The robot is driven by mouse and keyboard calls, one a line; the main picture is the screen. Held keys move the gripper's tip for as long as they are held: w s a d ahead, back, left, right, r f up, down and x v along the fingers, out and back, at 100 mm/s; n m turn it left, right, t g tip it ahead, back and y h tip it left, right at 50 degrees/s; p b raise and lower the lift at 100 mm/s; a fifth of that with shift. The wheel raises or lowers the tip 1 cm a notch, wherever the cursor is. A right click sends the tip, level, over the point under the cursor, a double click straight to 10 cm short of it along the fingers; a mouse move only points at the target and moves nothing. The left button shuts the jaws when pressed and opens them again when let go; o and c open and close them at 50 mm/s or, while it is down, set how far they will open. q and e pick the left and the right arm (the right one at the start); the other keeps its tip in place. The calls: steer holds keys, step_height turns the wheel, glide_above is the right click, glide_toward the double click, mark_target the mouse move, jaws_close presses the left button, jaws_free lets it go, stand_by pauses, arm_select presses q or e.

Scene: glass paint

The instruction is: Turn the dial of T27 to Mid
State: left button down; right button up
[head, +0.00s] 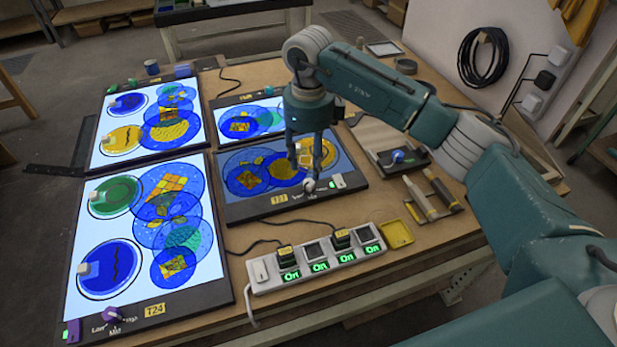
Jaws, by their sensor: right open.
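The light panel T27 (237,211) lies in the middle of the table, dimmer than its neighbours, with blue, yellow and orange glass discs on it. Its yellow label (278,199) is small and hard to read. Its small pale dial (309,186) sits on the dark front strip; the scale words are too small to tell its setting. My right gripper (309,174) points down with open fingers just above the dial, close to it. I cannot tell whether the fingertips straddle or touch it. My left gripper is not in view.
A power strip (262,290) with green "On" lights lies in front of T27. Panel T24 (208,297) is on the left, with another lit panel (96,160) behind it. A box with a blue knob (398,156), brushes (420,198) and a yellow tray (397,234) lie on the right.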

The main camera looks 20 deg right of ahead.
mark_target(309, 182)
step_height(309, 182, down, 7)
steer(key=shift+r+p, duration=0.2)
steer(key=shift+p, duration=0.55)
jaws_close()
